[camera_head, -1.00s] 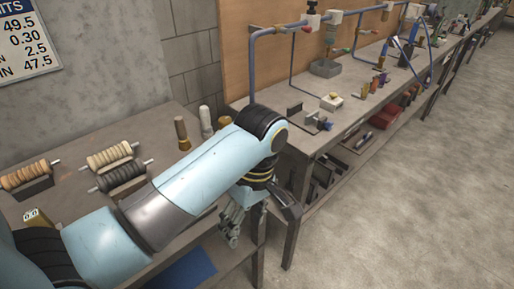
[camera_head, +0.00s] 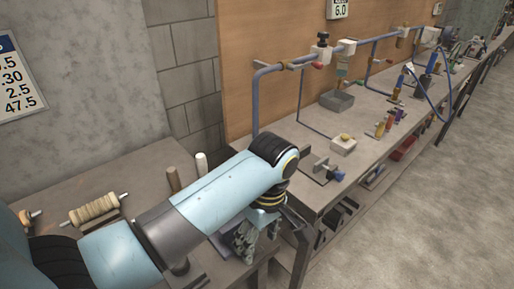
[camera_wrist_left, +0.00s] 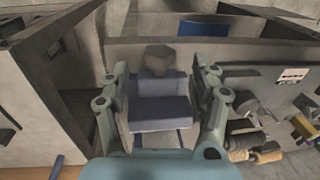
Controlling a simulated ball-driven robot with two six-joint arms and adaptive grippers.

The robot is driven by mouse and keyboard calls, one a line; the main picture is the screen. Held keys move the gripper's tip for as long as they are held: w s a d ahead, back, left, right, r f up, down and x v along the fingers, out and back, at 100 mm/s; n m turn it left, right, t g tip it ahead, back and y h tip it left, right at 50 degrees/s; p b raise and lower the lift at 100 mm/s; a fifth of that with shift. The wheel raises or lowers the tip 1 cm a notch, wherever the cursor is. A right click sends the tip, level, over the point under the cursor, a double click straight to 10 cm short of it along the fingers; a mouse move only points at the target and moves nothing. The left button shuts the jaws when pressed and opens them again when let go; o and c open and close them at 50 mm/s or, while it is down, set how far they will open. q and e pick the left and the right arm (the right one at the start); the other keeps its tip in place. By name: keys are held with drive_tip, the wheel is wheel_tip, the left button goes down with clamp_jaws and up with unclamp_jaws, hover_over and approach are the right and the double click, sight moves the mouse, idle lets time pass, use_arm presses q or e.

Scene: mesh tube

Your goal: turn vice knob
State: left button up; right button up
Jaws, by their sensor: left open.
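A small grey vice (camera_head: 317,168) with a blue knob (camera_head: 338,175) stands at the near end of the long workbench in the head view. My left gripper (camera_head: 258,238) hangs fingers down beside the bench's near corner, left of and below the vice, apart from it. It is open, and I see nothing held in it. In the left wrist view the two fingers (camera_wrist_left: 160,108) stand apart. A blurred dark blue block with a grey piece above it shows between them; I cannot tell what it is. My right gripper is not in view.
The long bench (camera_head: 300,199) holds a white box (camera_head: 343,146), a grey bin (camera_head: 337,101), coloured cylinders (camera_head: 390,122) and blue pipework (camera_head: 256,102). A left table (camera_head: 135,172) holds a spool (camera_head: 94,209) and upright handles (camera_head: 173,179). The floor at right is clear.

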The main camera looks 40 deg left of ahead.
sight(257, 250)
use_arm(q)
wheel_tip(257, 250, down, 3)
drive_tip(key=shift+s+a+f, duration=0.1)
drive_tip(key=shift+f, duration=0.75)
drive_tip(key=shift+s+f, duration=0.1)
drive_tip(key=c, duration=1.2)
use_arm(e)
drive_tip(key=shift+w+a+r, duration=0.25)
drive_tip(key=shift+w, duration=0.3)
